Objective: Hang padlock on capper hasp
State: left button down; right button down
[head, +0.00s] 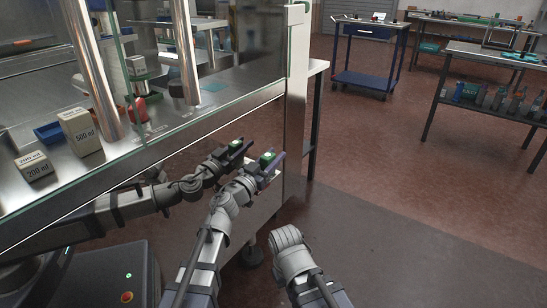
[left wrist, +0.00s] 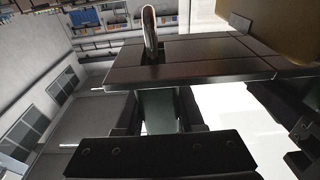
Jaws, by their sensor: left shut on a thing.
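My left gripper (head: 272,166) is beside the front panel of the steel machine (head: 296,90), with a small green-topped thing at its jaws. In the left wrist view, a silvery rounded loop (left wrist: 150,32), which looks like the padlock's shackle, stands up at the dark jaws of my left gripper (left wrist: 190,62). The gripper is shut on the padlock; its body is mostly hidden. A similar arm and gripper shape behind appears to be a reflection in the panel. I cannot make out the hasp. My right arm comes in at the bottom; its gripper is not visible.
Inside the glass-fronted machine are a 500 ml box (head: 80,131), a 200 ml box (head: 34,167) and a blue tray (head: 48,132). A blue cart (head: 368,78) and a bench with bottles (head: 490,52) stand farther back. The floor at right is clear.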

pick_arm(q)
jog(key=shift+f, duration=0.1)
jog(key=shift+c, duration=2.2)
grip_release()
